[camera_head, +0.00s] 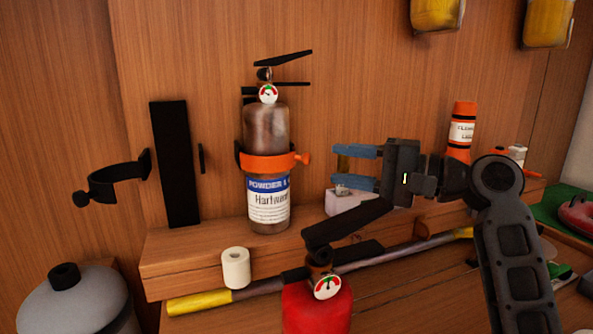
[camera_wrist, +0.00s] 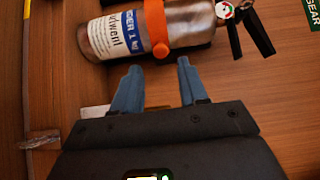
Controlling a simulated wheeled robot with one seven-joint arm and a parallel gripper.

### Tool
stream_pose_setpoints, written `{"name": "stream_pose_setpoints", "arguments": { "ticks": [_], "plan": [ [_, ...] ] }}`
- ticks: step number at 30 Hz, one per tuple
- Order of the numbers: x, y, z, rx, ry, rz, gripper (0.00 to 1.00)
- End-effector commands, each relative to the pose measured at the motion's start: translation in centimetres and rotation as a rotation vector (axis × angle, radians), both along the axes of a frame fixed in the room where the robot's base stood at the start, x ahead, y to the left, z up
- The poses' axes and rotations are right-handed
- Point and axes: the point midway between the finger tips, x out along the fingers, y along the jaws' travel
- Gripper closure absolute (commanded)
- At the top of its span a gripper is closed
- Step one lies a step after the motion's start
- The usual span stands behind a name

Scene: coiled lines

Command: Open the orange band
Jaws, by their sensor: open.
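The orange band (camera_head: 266,163) runs around the middle of a grey metal extinguisher (camera_head: 266,126), which stands upright on a wooden ledge against the wall. An orange knob (camera_head: 304,159) sticks out at the band's right end. The band looks closed. In the wrist view the band (camera_wrist: 155,18) and its knob (camera_wrist: 161,50) lie just beyond my fingertips. My gripper (camera_head: 349,165) is open and empty, to the right of the knob and apart from it; in the wrist view its blue fingers (camera_wrist: 156,75) are spread on either side of the knob's line. The band's back is hidden.
A red extinguisher (camera_head: 316,302) stands in front, below. A white roll (camera_head: 235,268) and a yellow-ended pole (camera_head: 200,302) lie near the ledge. An empty black bracket (camera_head: 115,180) is at left. An orange flare-like tube (camera_head: 461,130) stands behind my arm.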

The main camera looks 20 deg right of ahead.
Motion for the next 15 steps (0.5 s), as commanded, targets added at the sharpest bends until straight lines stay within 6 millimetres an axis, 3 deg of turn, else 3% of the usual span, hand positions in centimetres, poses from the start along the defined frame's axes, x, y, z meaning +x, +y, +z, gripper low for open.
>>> {"name": "stream_pose_setpoints", "arguments": {
  "ticks": [15],
  "plan": [
    [4.8,4.9,0.2,-0.001,-0.001,0.002,0.57]
  ]
}}
